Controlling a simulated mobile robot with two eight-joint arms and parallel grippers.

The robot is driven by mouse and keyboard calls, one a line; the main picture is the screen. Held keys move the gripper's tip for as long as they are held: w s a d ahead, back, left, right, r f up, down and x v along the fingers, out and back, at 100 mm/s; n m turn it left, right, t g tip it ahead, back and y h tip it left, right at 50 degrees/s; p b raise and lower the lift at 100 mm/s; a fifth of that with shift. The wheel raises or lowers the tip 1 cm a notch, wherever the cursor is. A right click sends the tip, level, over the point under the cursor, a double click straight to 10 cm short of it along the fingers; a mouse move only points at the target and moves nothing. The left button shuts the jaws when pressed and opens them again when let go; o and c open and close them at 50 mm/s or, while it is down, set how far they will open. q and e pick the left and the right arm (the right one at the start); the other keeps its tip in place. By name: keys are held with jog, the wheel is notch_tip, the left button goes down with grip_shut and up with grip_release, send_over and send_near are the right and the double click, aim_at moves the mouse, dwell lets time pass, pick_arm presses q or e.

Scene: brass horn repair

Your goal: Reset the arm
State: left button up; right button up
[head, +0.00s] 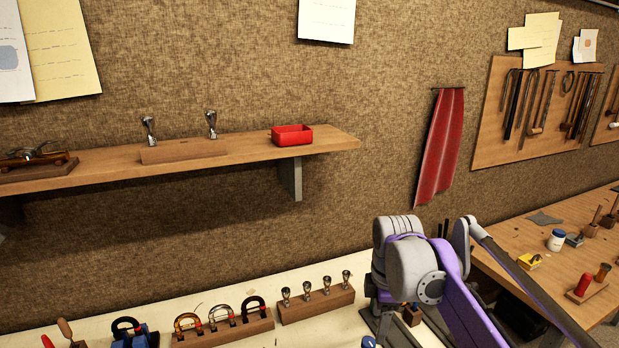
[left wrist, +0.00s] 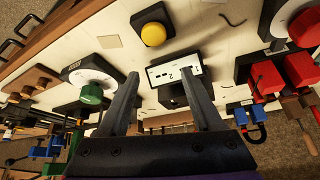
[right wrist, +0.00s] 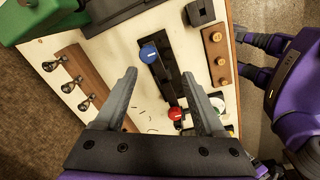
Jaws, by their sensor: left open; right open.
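My right arm comes into the head view from the lower right, and its gripper (head: 378,324) points down over the pale bench, partly cut by the lower edge. In the right wrist view the right gripper (right wrist: 161,82) is open with nothing between its fingers. Below it lies a black strip with a blue knob (right wrist: 149,54) and a red knob (right wrist: 176,114). My left gripper (left wrist: 160,75) shows only in the left wrist view. It is open and empty, above a bench with a white-faced box (left wrist: 174,73) and a yellow button (left wrist: 153,34).
A wall shelf (head: 330,140) holds a red tray (head: 292,136). On the bench, a wooden block with several mouthpieces (head: 317,303) stands left of my right arm. A wooden table (head: 550,248) is at right.

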jog(key=s+f+m+t, duration=0.2)
jog(key=s+f+m, duration=0.5)
jog(key=s, duration=0.4)
jog(key=s+d+f+m+t, duration=0.1)
jog(key=s+f+m+t, duration=0.1)
jog(key=s+f+m, duration=0.5)
jog(key=s+m, duration=0.2)
jog(key=s, duration=0.1)
jog(key=shift+s+d+f+m+t, duration=0.3)
jog(key=shift+s+f, duration=0.1)
